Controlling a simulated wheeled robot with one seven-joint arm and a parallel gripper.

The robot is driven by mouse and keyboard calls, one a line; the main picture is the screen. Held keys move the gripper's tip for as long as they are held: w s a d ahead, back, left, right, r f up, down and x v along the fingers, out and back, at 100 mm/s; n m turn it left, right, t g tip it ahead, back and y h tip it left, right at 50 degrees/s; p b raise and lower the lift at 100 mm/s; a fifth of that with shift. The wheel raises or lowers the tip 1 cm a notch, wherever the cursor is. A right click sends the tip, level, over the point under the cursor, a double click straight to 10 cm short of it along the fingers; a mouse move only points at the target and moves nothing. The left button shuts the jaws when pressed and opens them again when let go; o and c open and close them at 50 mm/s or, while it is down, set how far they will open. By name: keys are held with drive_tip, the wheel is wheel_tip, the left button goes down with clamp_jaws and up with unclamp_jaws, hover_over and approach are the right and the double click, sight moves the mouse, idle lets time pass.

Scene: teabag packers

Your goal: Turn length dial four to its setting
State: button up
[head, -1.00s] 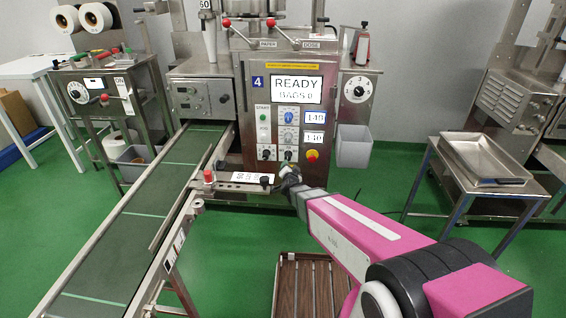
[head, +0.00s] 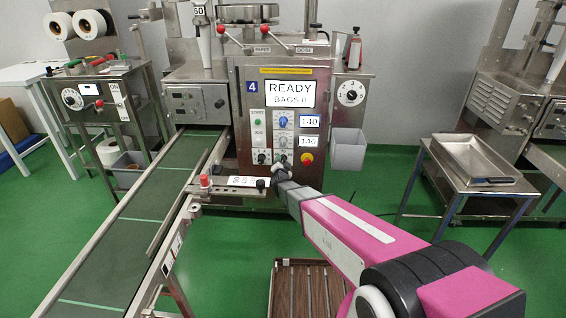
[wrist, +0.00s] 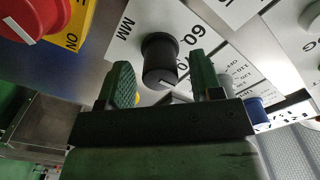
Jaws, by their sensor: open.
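Machine four (head: 247,132) has a blue "4" sign and a screen reading "READY BAGS 0". In the wrist view, a black dial knob (wrist: 158,58) stands on a white plate marked "MM", with "60" and another number beside it. A white pointer line shows on the knob's lower edge. My gripper (wrist: 160,76) is open, with one green finger to each side of the knob. Whether either finger touches it I cannot tell. In the head view, my gripper (head: 281,171) is at the lower part of the panel, its fingers too small to make out.
A blue knob (head: 282,122) and two displays reading "140" sit higher on the panel. A conveyor (head: 130,235) runs at the left, and a tray table (head: 472,160) stands at the right.

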drive_tip(key=shift+w, duration=0.95)
drive_tip(key=c, duration=0.9)
drive_tip(key=shift+n, duration=0.3)
drive_tip(key=n, duration=1.1)
drive_tip(key=shift+n, duration=0.3)
